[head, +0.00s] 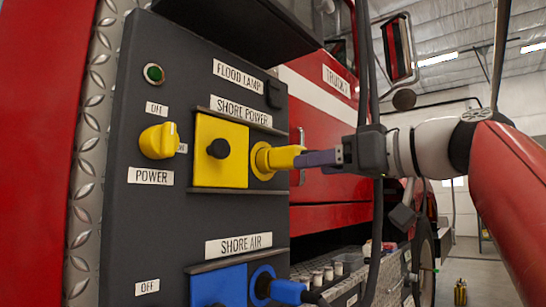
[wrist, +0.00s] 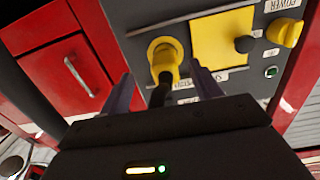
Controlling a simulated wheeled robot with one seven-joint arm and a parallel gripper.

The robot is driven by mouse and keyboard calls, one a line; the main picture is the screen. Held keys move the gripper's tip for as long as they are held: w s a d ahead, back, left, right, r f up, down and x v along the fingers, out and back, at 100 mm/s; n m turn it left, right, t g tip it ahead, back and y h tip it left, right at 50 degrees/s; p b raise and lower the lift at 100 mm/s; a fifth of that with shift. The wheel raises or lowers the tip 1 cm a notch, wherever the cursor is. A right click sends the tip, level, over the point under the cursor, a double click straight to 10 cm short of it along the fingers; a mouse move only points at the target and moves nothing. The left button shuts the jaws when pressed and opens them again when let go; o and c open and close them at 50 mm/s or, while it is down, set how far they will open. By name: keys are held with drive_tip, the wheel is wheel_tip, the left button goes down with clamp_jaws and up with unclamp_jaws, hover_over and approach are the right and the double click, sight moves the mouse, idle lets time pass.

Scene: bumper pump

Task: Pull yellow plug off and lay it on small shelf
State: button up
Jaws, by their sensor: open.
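The yellow plug (head: 284,158) sits in the round yellow socket (head: 261,160) of the SHORE POWER panel, sticking out to the right. It shows in the wrist view (wrist: 164,62) with a black cable end at its rear. My gripper (head: 312,159) is at the plug's outer end, and its purple fingers are open. In the wrist view my gripper (wrist: 162,78) has one finger on either side of the plug, with gaps visible. A diamond-plate ledge (head: 345,290) lies low at the right of the panel; I cannot tell if it is the small shelf.
A blue plug (head: 287,290) sits in the SHORE AIR socket below. A yellow POWER knob (head: 158,141) and yellow cover plate (head: 221,173) are on the dark panel at left. Several small cylinders stand on the ledge. Dark cables hang beside my gripper.

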sight(279, 170)
drive_tip(key=shift+s+r+n+y, duration=0.15)
drive_tip(key=shift+r+n+y, duration=0.15)
drive_tip(key=shift+r, duration=0.5)
drive_tip(key=shift+a, duration=0.1)
drive_tip(key=shift+p+x, duration=1.6)
drive_tip(key=shift+x, duration=2.9)
drive_tip(key=shift+b, duration=0.35)
drive_tip(key=c, duration=1.3)
drive_tip(key=shift+b+v, duration=1.45)
drive_tip(key=shift+v, duration=1.6)
